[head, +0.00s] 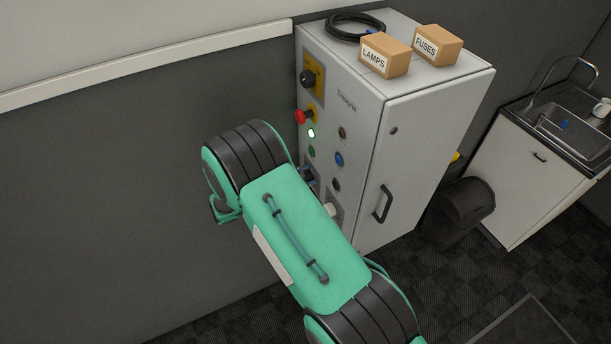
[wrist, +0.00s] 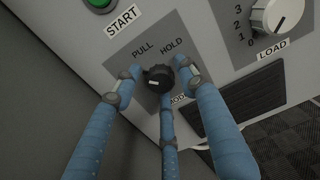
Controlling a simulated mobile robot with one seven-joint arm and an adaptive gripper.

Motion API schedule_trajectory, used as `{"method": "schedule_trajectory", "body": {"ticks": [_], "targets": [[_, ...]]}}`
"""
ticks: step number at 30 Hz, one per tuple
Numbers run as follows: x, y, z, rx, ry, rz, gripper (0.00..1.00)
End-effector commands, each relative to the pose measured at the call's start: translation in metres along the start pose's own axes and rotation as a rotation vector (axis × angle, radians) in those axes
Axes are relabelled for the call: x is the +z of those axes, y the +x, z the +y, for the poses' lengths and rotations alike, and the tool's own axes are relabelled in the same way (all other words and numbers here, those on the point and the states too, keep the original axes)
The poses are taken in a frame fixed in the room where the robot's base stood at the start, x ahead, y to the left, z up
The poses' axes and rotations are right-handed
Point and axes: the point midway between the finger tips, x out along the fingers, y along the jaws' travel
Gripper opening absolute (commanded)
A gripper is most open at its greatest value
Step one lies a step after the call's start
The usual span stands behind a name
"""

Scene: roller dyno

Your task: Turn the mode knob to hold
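The black mode knob (wrist: 159,79) sits on a grey plate on the panel in the wrist view. The words PULL (wrist: 142,51) and HOLD (wrist: 172,46) stand above it, upper left and upper right. A small white mark shows on the left part of its face; which word it points at is hard to tell. My gripper (wrist: 160,80) has three blue fingers spread around the knob, two at its upper sides and one below. Narrow gaps show beside the upper fingertips; contact below cannot be told. The MODE label is partly covered by a finger.
The white LOAD knob (wrist: 277,15) and a dark vent (wrist: 238,101) are right of the fingers; the green START button (wrist: 100,3) is upper left. The cabinet (head: 430,130) carries LAMPS (head: 385,56) and FUSES (head: 437,46) boxes and a cable coil (head: 354,27).

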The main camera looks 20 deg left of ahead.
Motion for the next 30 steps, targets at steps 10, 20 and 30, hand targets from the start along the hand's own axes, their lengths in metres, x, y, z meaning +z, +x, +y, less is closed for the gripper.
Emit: {"method": "schedule_trajectory", "body": {"ticks": [10,20,30], "targets": [[0.0005,-0.0002,0.0000,0.000,0.003,0.000,0.02],[0.0012,-0.0002,0.0000,-0.001,0.033,-0.001,0.02],[0.0012,-0.0003,0.0005,-0.001,0.096,-0.001,0.01]]}}
